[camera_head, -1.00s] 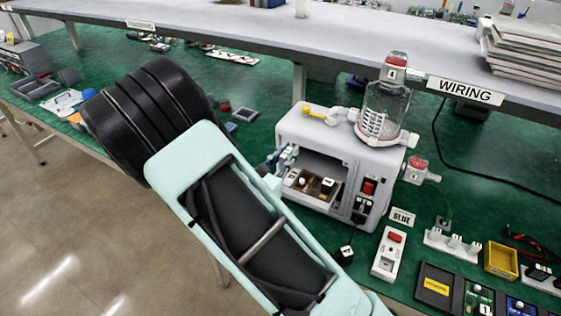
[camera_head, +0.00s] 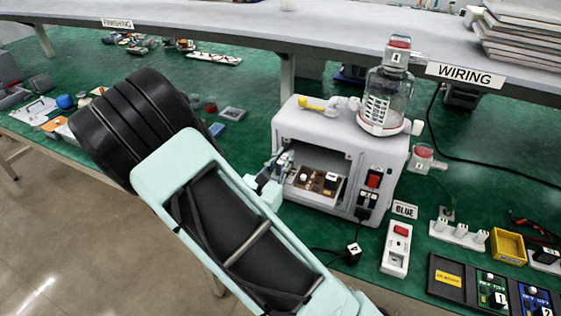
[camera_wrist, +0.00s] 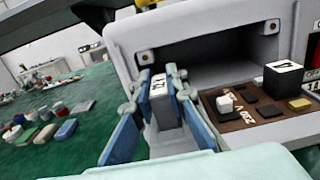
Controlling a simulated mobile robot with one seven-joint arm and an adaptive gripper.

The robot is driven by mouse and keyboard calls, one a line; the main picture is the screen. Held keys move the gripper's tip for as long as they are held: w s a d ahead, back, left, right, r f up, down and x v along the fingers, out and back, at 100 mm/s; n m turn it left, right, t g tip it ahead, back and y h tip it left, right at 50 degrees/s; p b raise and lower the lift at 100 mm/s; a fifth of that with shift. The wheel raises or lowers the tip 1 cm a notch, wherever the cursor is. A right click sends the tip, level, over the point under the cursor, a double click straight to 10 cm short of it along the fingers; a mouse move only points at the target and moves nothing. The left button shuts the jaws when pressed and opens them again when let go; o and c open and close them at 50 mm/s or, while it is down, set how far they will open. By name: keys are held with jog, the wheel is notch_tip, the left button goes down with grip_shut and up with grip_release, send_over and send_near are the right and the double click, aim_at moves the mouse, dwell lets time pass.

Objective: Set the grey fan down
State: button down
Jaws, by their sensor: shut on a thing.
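My gripper (camera_wrist: 162,92) has blue finger pads closed on a small grey block with a white label on top, which I take to be the grey fan (camera_wrist: 161,88). It is held at the left front of the open bay (camera_wrist: 215,62) in the white pump housing. I cannot tell whether the fan touches the bay floor. In the head view my gripper (camera_head: 274,180) is at the left side of the housing (camera_head: 345,128), and the fan is mostly hidden there.
A brown board (camera_wrist: 257,103) with a black cube and small blocks lies in the bay, right of my gripper. A glass canister (camera_head: 384,98) stands on the housing. A white switch strip (camera_head: 397,249) and trays lie in front. Small parts lie on the green bench to the left.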

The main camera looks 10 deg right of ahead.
jog(key=shift+d+r, duration=0.1)
jog(key=shift+f, duration=0.25)
jog(key=c, duration=1.9)
grip_release()
